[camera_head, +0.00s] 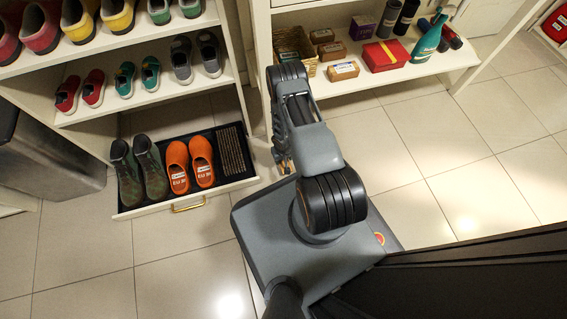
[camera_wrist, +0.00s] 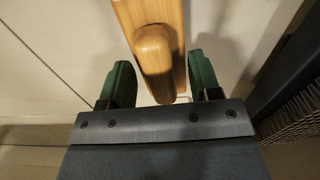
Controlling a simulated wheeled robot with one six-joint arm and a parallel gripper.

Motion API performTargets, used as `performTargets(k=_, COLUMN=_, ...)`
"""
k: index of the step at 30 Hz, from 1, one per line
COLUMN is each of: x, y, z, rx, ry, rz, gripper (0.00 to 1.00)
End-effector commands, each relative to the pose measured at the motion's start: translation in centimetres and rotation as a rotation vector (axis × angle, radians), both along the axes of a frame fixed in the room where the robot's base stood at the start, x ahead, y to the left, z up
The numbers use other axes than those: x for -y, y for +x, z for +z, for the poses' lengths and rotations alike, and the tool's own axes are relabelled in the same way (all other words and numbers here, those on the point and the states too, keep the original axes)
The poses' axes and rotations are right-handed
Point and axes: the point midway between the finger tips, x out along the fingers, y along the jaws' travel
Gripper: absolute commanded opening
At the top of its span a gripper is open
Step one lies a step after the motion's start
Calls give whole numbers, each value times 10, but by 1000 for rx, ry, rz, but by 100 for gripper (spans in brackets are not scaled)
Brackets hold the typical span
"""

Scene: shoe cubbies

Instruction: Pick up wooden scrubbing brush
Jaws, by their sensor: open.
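A pale wooden piece with a rounded raised block, which looks like the wooden scrubbing brush (camera_wrist: 153,48), shows at the top middle of the wrist view. It runs down into the gap between the two dark green fingertips of my gripper (camera_wrist: 160,82). My gripper is open, with a gap visible on each side of the wood. I cannot tell whether the wood is at fingertip depth or below. Bristles are not visible. In the head view my arm covers most of this spot, and only a small part of my gripper (camera_head: 283,160) shows beside the drawer.
An open low drawer (camera_head: 155,208) left of my gripper holds dark boots (camera_head: 140,170), orange clogs (camera_head: 190,165) and a brown ribbed mat (camera_head: 232,150). Shelves above hold several shoes. The right shelf (camera_head: 400,76) holds a red box (camera_head: 385,55), boxes and bottles. The tiled floor at right is clear.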

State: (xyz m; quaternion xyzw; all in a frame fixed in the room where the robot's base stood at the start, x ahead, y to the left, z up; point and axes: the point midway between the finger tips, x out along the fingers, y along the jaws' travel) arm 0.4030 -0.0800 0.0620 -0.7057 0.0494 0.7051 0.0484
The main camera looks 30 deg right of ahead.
Motion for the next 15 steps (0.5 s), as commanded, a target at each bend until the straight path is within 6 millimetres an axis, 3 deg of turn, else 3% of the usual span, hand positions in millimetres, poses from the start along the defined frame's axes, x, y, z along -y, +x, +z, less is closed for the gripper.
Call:
performTargets(k=7, x=0, y=0, z=0, rx=0, ry=0, rz=0, gripper=57)
performTargets(k=15, x=0, y=0, z=0, rx=0, ry=0, rz=0, gripper=33)
